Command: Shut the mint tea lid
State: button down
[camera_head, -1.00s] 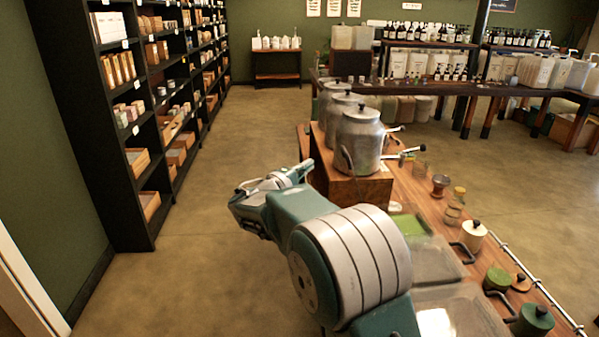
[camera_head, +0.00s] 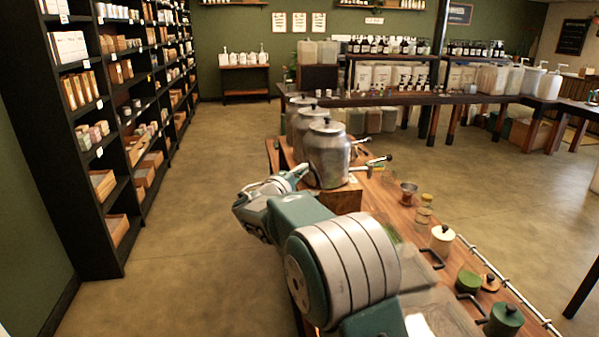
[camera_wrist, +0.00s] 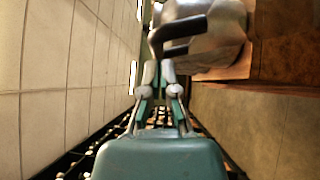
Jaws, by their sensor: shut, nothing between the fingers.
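I cannot pick out the mint tea lid by a label. The counter (camera_head: 375,200) holds clear bins with dark handles, and a bin top (camera_head: 445,312) shows beside my arm. My arm hides much of these bins. My gripper (camera_head: 302,170) is shut and empty, at the left side of the nearest metal canister (camera_head: 328,155). In the wrist view, my gripper (camera_wrist: 160,72) has its fingers together, just below a dark curved handle (camera_wrist: 180,35) beside the silvery canister (camera_wrist: 218,30). I cannot tell whether they touch.
More canisters stand behind the nearest one on a wooden block (camera_head: 335,200). Jars, a green-lidded pot (camera_head: 505,318) and a white pot (camera_head: 442,238) stand along the counter's right edge, by a metal rail (camera_head: 510,285). Tall shelves (camera_head: 90,140) line the left wall. The floor between is clear.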

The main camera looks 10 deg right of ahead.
jog(key=shift+d+r, duration=0.3)
jog(key=shift+d, duration=0.1)
jog(key=d+f+m+g+y, duration=0.2)
jog(key=d+m+g+y, duration=0.35)
jog(key=d, duration=1.75)
jog(key=d+f+m+y, duration=0.2)
jog(key=d+f+y, duration=0.3)
jog(key=f, duration=0.4)
jog(key=d+f+m+t+y, duration=0.1)
jog(key=d+f+m+y, duration=0.2)
jog(key=f, duration=0.6)
jog(key=d+y, duration=0.2)
jog(key=d, duration=0.1)
jog(key=shift+d+f+m, duration=0.25)
jog(key=shift+f+m, duration=0.05)
jog(key=shift+m, duration=0.05)
jog(key=shift+s+f, duration=0.1)
jog(key=shift+f, duration=0.05)
